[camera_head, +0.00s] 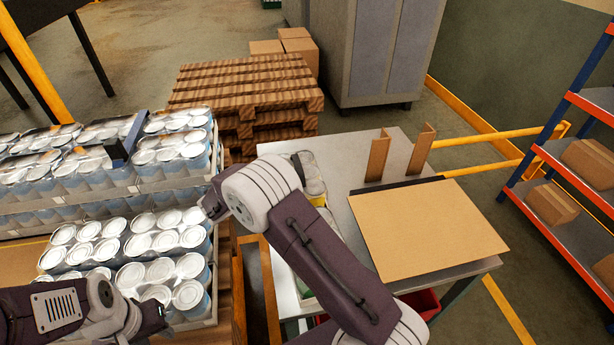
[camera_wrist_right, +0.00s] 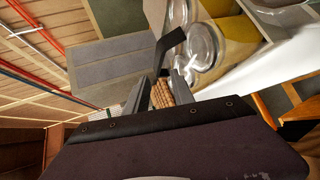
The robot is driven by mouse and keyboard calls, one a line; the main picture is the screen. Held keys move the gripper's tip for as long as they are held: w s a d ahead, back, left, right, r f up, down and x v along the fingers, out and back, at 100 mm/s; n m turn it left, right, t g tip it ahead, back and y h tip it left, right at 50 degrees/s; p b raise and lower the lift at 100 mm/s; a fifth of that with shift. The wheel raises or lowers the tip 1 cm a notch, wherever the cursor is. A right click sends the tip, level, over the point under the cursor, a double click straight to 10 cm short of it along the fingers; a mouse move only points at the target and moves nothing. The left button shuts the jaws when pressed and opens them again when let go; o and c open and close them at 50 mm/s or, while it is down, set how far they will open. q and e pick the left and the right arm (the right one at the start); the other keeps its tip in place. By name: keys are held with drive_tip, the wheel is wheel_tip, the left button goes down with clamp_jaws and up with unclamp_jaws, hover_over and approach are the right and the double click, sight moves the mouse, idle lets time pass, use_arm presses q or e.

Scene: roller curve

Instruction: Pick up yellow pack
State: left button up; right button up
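A small patch of yellow (camera_head: 321,201) shows in the row of clear-lidded packs on the left part of the grey table, mostly hidden behind my right arm. In the right wrist view, round clear-lidded containers with yellow contents (camera_wrist_right: 238,38) lie at the upper right, beside the fingers and apart from them. My right gripper (camera_wrist_right: 160,80) has its dark fingers spread, with only distant background between them. In the head view my right arm reaches over the table's left edge. My left gripper (camera_head: 153,319) is at the lower left, by the cans; its fingers are not clear.
Trays of white-lidded cans (camera_head: 140,240) fill the left. A cardboard sheet (camera_head: 428,228) covers the right part of the table (camera_head: 345,160), with two brown uprights (camera_head: 378,157) behind it. Pallets (camera_head: 245,90) and a grey cabinet (camera_head: 372,45) stand behind; a shelf rack (camera_head: 560,165) is at right.

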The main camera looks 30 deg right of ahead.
sight(296, 165)
drive_tip(key=shift+s+a+r, duration=0.1)
drive_tip(key=shift+a+r, duration=0.05)
drive_tip(key=p+x, duration=0.1)
drive_tip(key=x, duration=0.3)
drive_tip(key=d, duration=0.2)
drive_tip(key=w+d+f+p, duration=0.1)
drive_tip(key=shift+d, duration=0.1)
drive_tip(key=shift+w+d+f, duration=0.3)
drive_tip(key=shift+w+d, duration=0.1)
clamp_jaws()
use_arm(q)
drive_tip(key=shift+s+a+r, duration=0.15)
drive_tip(key=shift+a+r, duration=0.1)
drive_tip(key=shift+r, duration=0.3)
drive_tip(key=shift+s+a+r, duration=0.1)
drive_tip(key=shift+a+r, duration=0.1)
drive_tip(key=shift+r, duration=0.35)
use_arm(e)
drive_tip(key=shift+s, duration=0.15)
